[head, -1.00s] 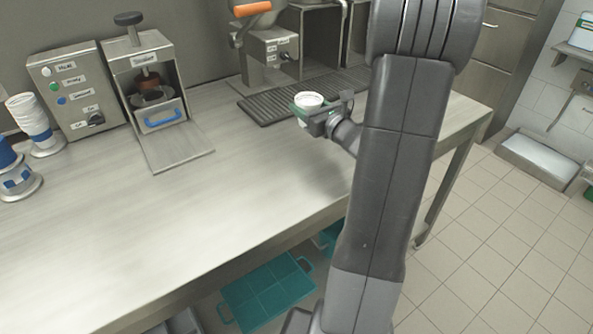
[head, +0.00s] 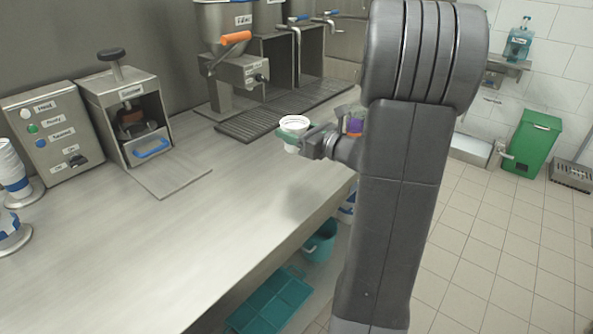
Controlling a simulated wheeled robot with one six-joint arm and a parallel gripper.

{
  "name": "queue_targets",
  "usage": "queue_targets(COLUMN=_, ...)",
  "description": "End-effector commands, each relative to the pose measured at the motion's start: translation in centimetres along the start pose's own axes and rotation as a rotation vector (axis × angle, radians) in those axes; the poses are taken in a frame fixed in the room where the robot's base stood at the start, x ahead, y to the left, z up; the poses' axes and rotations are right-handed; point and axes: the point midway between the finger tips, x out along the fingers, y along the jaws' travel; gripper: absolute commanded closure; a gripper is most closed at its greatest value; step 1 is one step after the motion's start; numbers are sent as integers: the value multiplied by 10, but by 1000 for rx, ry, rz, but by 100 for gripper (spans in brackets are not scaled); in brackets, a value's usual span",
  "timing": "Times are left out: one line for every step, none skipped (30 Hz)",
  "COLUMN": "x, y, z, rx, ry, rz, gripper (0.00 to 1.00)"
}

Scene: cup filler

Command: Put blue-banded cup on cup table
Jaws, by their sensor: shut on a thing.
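My gripper (head: 290,136) is shut around a small white cup (head: 294,121), with green jaw parts showing at the cup's sides. The cup is upright and held above the steel counter (head: 225,225), near its front edge. Any coloured band on it is hidden by the jaws or too small to tell. I cannot pick out a cup table for certain in this view. My arm covers the area behind and right of the gripper.
Stacked white and blue cups (head: 12,167) stand at the far left. A cup filler machine (head: 222,72) and a drip grate (head: 250,124) are behind the cup. A green bin (head: 532,143) stands beyond open tiled floor. Teal trays (head: 270,302) and a bucket (head: 319,243) lie under the counter.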

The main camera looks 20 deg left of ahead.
Motion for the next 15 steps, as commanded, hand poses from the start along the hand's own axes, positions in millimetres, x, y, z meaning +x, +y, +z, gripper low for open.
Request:
queue_targets(x=0, y=0, z=-15, rx=7, ry=2, rz=0, gripper=74)
queue_targets(x=0, y=0, z=-21, rx=6, ry=2, rz=0, gripper=74)
queue_targets(x=0, y=0, z=-27, rx=6, ry=2, rz=0, gripper=74)
queue_targets(x=0, y=0, z=-32, rx=5, ry=2, rz=0, gripper=74)
queue_targets(x=0, y=0, z=-35, rx=4, ry=1, rz=0, gripper=74)
queue_targets(x=0, y=0, z=-39, rx=3, ry=0, rz=-1, gripper=74)
queue_targets(x=0, y=0, z=-40, rx=2, ry=0, rz=-1, gripper=74)
queue_targets(x=0, y=0, z=-42, rx=1, ry=0, rz=-1, gripper=74)
queue_targets(x=0, y=0, z=-45, rx=1, ry=0, rz=-1, gripper=74)
queue_targets(x=0, y=0, z=-47, rx=2, ry=0, rz=-1, gripper=74)
queue_targets(x=0, y=0, z=-50, rx=3, ry=0, rz=-1, gripper=74)
queue_targets(x=0, y=0, z=-55, rx=3, ry=1, rz=-1, gripper=74)
queue_targets(x=0, y=0, z=-59, rx=3, ry=1, rz=-1, gripper=74)
queue_targets(x=0, y=0, z=-64, rx=4, ry=1, rz=0, gripper=74)
queue_targets(x=0, y=0, z=-71, rx=5, ry=1, rz=0, gripper=74)
